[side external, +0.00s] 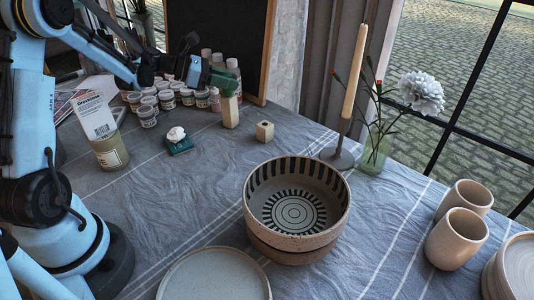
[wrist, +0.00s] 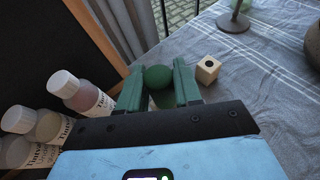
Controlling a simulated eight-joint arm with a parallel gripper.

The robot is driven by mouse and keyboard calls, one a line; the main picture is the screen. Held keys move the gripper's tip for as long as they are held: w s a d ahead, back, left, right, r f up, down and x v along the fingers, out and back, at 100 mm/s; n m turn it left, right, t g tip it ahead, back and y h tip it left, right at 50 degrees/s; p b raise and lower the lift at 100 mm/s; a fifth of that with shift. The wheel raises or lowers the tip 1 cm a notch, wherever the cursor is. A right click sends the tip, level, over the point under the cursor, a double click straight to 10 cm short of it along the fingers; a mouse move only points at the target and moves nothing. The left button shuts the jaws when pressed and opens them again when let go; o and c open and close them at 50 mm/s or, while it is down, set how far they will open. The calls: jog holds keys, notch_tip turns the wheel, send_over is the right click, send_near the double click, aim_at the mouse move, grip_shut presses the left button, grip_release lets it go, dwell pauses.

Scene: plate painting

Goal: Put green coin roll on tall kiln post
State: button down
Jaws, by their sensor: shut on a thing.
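The green coin roll (wrist: 158,76) shows its round end between the two green fingers of my gripper (wrist: 158,88) in the wrist view. My gripper is shut on it. In the side view my gripper (side external: 224,83) is right above the tall kiln post (side external: 230,112), a pale upright block on the cloth. The roll is hard to tell from the green fingers there. I cannot tell whether the roll touches the post's top. The post is hidden behind the roll and gripper in the wrist view.
A short post with a hole (side external: 264,131) stands right of the tall post. Paint jars (side external: 148,115) and bottles (wrist: 82,93) crowd close on the left and behind. A candlestick (side external: 338,157) and a large bowl (side external: 297,205) stand to the right. The cloth between has free room.

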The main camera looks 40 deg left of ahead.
jog(key=shift+f, duration=0.15)
jog(key=c, duration=0.8)
grip_release()
